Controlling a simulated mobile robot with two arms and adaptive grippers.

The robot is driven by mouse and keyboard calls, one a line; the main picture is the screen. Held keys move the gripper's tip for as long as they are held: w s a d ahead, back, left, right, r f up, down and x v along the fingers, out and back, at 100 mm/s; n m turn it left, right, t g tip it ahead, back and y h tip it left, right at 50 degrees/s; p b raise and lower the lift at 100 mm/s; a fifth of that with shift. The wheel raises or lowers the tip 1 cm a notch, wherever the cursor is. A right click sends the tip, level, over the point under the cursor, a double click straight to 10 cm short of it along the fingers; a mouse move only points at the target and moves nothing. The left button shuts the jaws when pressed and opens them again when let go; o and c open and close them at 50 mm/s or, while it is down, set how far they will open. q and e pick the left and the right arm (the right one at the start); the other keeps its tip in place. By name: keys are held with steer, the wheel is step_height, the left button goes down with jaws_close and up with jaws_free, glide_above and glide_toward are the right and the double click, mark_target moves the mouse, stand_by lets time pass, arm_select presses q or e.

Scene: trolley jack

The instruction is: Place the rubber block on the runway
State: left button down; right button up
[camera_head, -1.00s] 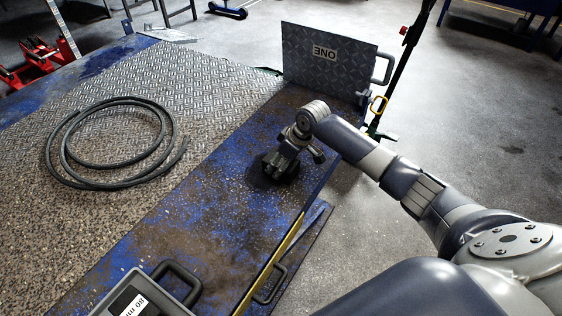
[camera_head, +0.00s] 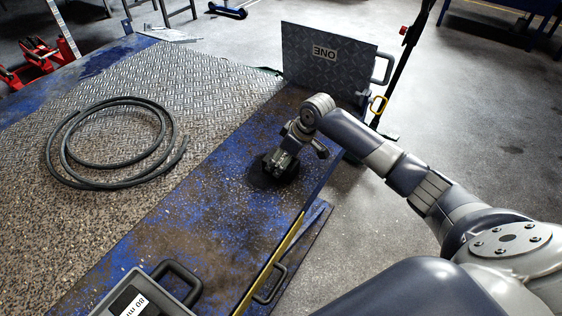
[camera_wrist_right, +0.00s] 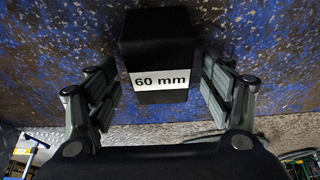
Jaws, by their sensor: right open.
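The rubber block (camera_wrist_right: 160,45) is black with a white "60 mm" label and shows in the right wrist view. It lies between the spread fingers of my right gripper (camera_head: 280,164), with a gap on each side. In the head view the gripper points down at the runway (camera_head: 215,195), a worn blue, rust-stained metal strip. A dark patch shows under the fingers there, and the block cannot be made out clearly from it. Whether the block's underside touches the runway is hidden. My left gripper is not in view.
An upright plate marked "ONE" (camera_head: 322,65) stands at the runway's far end. A case labelled "80 mm" (camera_head: 150,303) with a handle is at the near end. A coiled black hose (camera_head: 60,160) lies on the tread plate (camera_head: 215,85) to the left. Grey floor is clear at right.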

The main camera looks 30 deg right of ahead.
steer(key=v, duration=0.9)
steer(key=shift+s+r, duration=0.2)
steer(key=shift+r, duration=0.15)
